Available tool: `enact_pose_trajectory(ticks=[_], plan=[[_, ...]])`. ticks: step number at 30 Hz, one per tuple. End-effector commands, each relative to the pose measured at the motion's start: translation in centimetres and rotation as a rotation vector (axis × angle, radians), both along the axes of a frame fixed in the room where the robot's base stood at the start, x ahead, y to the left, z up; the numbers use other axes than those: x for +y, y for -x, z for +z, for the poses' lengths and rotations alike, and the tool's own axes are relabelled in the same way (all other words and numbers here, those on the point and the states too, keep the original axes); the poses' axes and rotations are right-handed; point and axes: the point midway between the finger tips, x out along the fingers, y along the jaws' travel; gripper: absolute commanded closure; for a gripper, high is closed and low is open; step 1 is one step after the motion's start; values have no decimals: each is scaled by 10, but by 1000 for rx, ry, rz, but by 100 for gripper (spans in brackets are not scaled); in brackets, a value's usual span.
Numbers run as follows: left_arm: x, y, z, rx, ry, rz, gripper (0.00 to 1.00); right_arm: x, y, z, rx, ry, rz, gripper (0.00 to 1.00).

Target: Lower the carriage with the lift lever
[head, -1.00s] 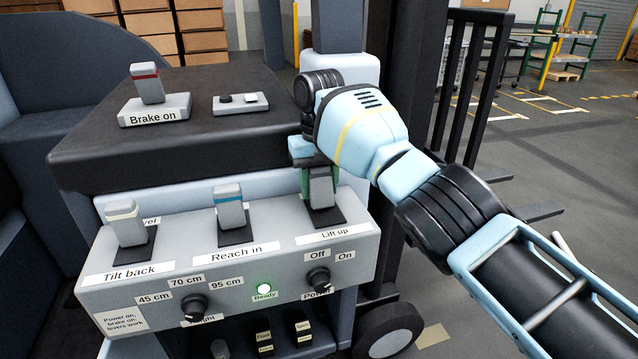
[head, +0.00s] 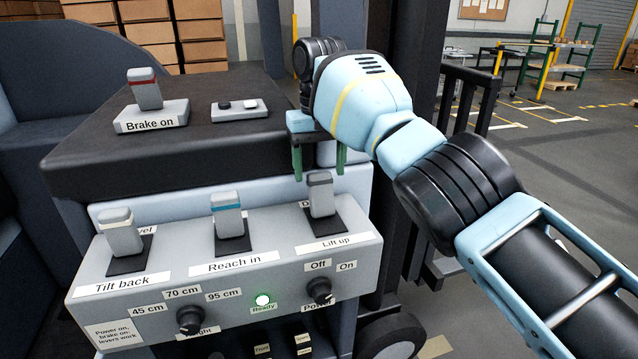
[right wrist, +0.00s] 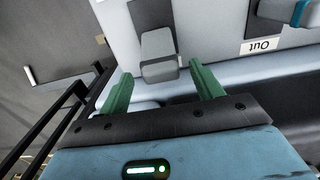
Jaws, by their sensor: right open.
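The lift lever (head: 320,195) is a grey handle with a dark top band at the right of the grey control panel (head: 365,262). It stands about upright behind the "Lift up" label. My right gripper (head: 319,160) is open and empty just above and behind the lever top, its green fingers apart and clear of it. In the right wrist view, the lever (right wrist: 158,55) shows beyond and between the open fingers (right wrist: 163,82). My left gripper is out of view.
The reach lever (head: 228,210) and tilt lever (head: 120,232) stand left of the lift lever. A brake lever (head: 145,90) labelled "Brake on" is on the black console.

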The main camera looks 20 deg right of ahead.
Motion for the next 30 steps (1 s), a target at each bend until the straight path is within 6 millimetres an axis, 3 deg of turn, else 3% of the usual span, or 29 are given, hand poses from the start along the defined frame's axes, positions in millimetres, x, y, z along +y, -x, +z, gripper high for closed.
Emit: enact_pose_trajectory(ticks=[12,30], plan=[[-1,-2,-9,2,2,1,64,0,1,18,2,0,0,35],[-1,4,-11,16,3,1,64,0,1,19,1,1,0,35]])
